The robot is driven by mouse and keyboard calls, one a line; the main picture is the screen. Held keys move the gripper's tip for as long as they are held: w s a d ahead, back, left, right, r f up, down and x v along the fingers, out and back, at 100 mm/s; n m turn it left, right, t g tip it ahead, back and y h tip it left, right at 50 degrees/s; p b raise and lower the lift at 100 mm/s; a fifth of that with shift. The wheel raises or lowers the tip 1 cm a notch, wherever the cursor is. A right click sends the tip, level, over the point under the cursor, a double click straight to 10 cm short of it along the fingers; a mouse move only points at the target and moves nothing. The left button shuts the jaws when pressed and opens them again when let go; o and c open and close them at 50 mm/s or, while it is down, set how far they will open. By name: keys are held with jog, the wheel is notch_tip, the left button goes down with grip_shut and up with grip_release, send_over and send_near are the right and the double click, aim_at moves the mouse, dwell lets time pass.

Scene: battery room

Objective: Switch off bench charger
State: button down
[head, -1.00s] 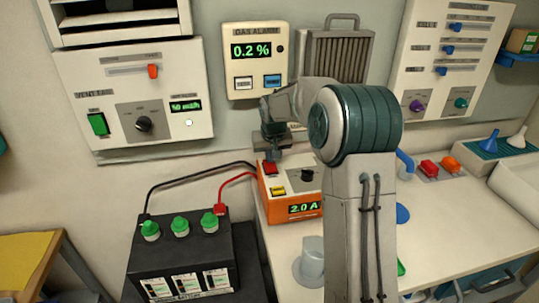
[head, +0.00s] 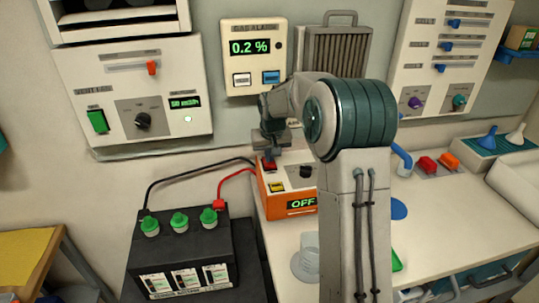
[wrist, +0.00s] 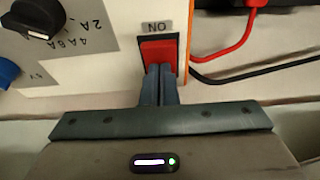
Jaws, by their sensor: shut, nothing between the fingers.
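The bench charger (head: 288,204) is an orange and white box on the bench, and its display (head: 302,204) reads OFF. Its red switch (head: 269,164) is at the upper left of its face, and it also shows in the wrist view (wrist: 160,52) under a label reading ON. My gripper (wrist: 158,72) is shut and empty, with its fingertips at the lower edge of the red switch, seemingly touching it. In the head view my gripper (head: 269,153) is just above the switch. A black knob (head: 306,171) is on the charger's face, partly beside my arm.
A black battery (head: 182,255) with green caps stands at the left, joined to the charger by a red cable (head: 232,183) and a black cable (head: 190,168). The vent panel (head: 133,85) and gas alarm (head: 255,57) are on the wall. A clear cup (head: 309,250) stands before the charger.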

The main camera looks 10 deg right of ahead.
aim_at(270, 164)
jog(key=shift+r, duration=0.1)
jog(key=r+p, duration=0.2)
jog(key=r, duration=0.1)
jog(key=r+p, duration=0.1)
jog(key=shift+w+r+p, duration=0.25)
jog(key=shift+r+p, duration=0.05)
jog(key=w+b+v, duration=0.1)
jog(key=b+v, duration=0.1)
jog(key=v, duration=0.7)
jog(key=shift+w+r, duration=0.25)
jog(key=shift+r, duration=0.05)
jog(key=shift+d, duration=0.1)
jog(key=s+a, duration=0.2)
jog(key=s, duration=1.7)
jog(key=s+f, duration=0.3)
jog(key=s, duration=0.5)
jog(key=s+f, duration=0.3)
jog(key=s, duration=0.5)
jog(key=shift+s+a+f, duration=0.25)
jog(key=shift+a+f, duration=0.1)
jog(key=shift+a, duration=0.05)
